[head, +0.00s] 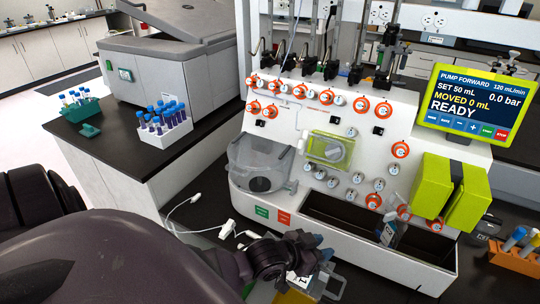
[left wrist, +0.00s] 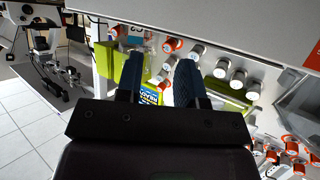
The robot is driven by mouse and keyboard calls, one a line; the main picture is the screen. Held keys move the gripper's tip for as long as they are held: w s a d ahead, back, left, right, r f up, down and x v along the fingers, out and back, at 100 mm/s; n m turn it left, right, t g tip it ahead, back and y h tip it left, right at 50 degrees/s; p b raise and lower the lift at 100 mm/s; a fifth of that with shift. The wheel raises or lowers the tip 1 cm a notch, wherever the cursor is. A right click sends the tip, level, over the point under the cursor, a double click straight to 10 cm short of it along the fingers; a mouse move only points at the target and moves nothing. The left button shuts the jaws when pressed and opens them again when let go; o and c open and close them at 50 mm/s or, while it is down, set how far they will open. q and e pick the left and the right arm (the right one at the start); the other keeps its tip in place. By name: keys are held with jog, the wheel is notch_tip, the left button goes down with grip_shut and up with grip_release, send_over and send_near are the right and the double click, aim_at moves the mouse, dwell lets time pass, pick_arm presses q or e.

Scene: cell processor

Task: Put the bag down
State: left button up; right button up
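A small clear bag (head: 388,232) with a dark and white label stands tilted in the black trough at the front of the white machine. A clear thing with a red mark (left wrist: 132,36) shows beyond the fingertips in the left wrist view; I cannot tell if it is the same bag. My left gripper (head: 322,250) is low in front of the machine, apart from the bag in the trough. In the left wrist view its two fingers (left wrist: 160,75) are apart, with only background between them. My right gripper is not in view.
The white machine (head: 225,195) carries orange-ringed knobs, a clear round vessel (head: 262,168) and yellow-green blocks (head: 440,190). A screen (head: 470,100) reads READY. A clear tray-like thing (head: 330,285) lies partly hidden below my gripper. Tube racks stand left (head: 165,133) and right (head: 515,260).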

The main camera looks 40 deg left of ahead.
pick_arm(q)
jog(key=s+a+f+n+g+y, duration=0.1)
jog(key=s+a+f+y, duration=0.3)
jog(key=s+f, duration=0.5)
jog(key=s+a+n, duration=0.1)
jog(key=s, duration=0.3)
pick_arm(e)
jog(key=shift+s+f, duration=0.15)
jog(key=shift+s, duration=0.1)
